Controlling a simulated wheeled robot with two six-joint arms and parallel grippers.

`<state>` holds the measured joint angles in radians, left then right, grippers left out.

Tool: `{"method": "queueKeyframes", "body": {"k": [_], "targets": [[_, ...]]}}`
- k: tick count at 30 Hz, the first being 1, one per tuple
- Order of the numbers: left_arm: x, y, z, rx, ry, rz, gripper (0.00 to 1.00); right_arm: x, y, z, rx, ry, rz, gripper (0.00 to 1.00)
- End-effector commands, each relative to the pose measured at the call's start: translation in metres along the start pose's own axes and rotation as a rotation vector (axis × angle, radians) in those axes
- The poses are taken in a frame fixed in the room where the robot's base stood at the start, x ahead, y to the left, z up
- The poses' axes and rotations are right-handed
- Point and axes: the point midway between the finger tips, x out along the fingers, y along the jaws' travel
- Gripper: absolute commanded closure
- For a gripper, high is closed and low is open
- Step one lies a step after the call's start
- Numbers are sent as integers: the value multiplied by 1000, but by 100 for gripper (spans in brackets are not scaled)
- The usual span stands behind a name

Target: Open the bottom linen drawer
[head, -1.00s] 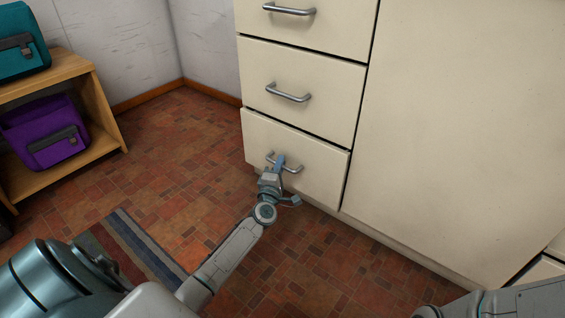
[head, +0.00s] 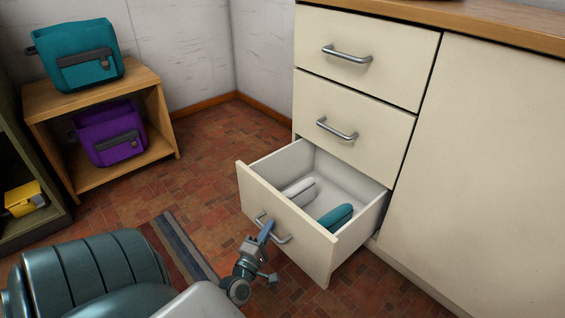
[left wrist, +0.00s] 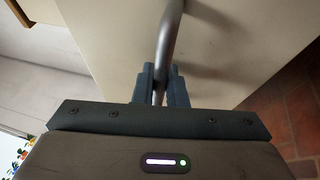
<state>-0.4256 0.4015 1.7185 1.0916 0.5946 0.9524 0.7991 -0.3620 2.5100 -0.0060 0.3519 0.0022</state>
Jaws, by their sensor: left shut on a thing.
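The bottom linen drawer (head: 284,223) is pulled well out of the cream cabinet in the head view. Inside it lie a folded white linen (head: 298,190) and a folded teal linen (head: 336,216). Its bar handle (head: 284,239) is on the front panel. My left gripper (head: 266,230) is shut on this handle, near its middle. In the left wrist view the two fingers (left wrist: 161,88) close around the grey handle bar (left wrist: 168,38), with the cream drawer front behind. My right gripper is not in view.
Two closed drawers, the middle (head: 350,113) and the top (head: 362,62), sit above. A wooden shelf (head: 165,125) with a teal bag (head: 80,50) and a purple bag (head: 108,135) stands left. Tiled floor lies open between. A striped mat (head: 185,250) is in front.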

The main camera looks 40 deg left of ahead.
Motion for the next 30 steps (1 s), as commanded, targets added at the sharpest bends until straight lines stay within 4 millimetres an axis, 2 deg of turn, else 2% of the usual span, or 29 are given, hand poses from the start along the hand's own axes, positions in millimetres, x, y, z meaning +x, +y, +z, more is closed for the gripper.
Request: {"method": "queueKeyframes", "body": {"k": [3,7,20,21,22,30], "targets": [[-13,3,-5,1,0,-2,100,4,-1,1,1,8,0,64],[-20,4,-8,0,-1,-2,100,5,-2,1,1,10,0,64],[-23,4,-10,0,0,-1,100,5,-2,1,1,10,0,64],[-23,4,-10,0,0,-1,86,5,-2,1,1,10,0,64],[-23,4,-10,0,0,-1,81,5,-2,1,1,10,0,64],[-24,4,-10,0,0,0,80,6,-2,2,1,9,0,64]]}}
